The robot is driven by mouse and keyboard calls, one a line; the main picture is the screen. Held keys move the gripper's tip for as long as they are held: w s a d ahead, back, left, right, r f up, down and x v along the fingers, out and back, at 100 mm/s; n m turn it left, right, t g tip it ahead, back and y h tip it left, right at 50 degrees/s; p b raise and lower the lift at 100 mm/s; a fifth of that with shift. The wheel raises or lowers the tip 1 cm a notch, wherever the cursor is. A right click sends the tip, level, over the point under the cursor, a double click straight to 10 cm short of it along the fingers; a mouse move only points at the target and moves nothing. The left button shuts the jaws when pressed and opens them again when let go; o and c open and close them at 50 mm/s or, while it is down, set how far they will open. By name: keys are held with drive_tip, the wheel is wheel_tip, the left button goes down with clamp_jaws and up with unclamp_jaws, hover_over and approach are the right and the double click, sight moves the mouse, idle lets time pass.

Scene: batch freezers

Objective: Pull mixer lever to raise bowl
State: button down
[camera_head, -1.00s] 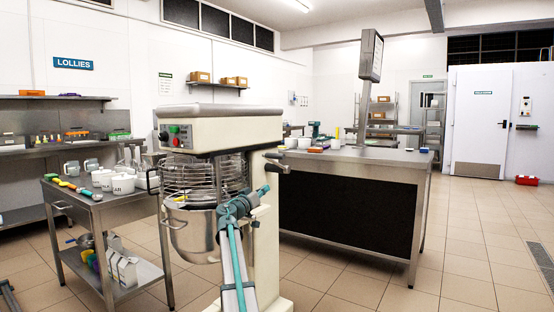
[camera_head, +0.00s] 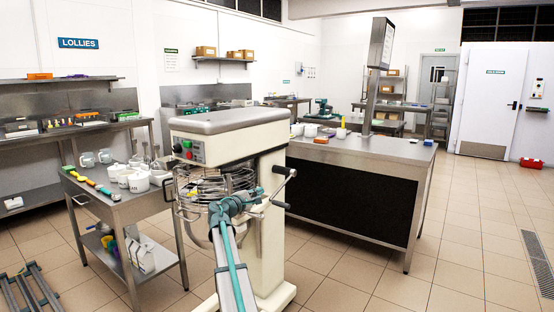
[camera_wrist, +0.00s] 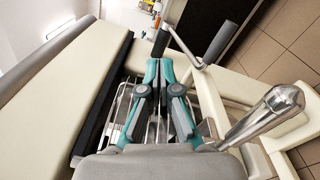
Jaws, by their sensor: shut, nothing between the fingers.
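The cream mixer (camera_head: 232,137) stands in front of me in the head view. Its lever (camera_head: 281,188) is on the right side, a metal crank with black grips. In the wrist view one black grip (camera_wrist: 219,41) stands up right of my fingers and another (camera_wrist: 161,42) lies just beyond their tips. My gripper (camera_head: 250,197) is shut and empty beside the wire guard (camera_head: 205,186), left of the lever. In the wrist view my teal fingertips (camera_wrist: 159,66) are close together; contact with the lever cannot be told. The bowl is not clearly visible now.
A silver rod-shaped handle (camera_wrist: 262,116) is close on the right in the wrist view. A steel trolley (camera_head: 128,205) with white tubs stands left of the mixer. A steel counter (camera_head: 372,147) stands behind right. The tiled floor at right is open.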

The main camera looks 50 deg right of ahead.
drive_tip(key=shift+s+a+r+n+g+y+p, duration=0.2)
drive_tip(key=shift+r+n+p, duration=0.45)
drive_tip(key=shift+n+p, duration=1.6)
drive_tip(key=shift+s+a+r+n+y+p, duration=0.15)
drive_tip(key=shift+a+r+n+y+p, duration=0.35)
drive_tip(key=shift+n+p, duration=1.75)
drive_tip(key=shift+s+d+r+n+g+y+p, duration=0.15)
drive_tip(key=shift+r+n+p, duration=0.65)
drive_tip(key=shift+n+p, duration=1.45)
drive_tip(key=d+r+p, duration=0.1)
drive_tip(key=d+p, duration=0.2)
drive_tip(key=d, duration=1)
drive_tip(key=shift+w, duration=0.2)
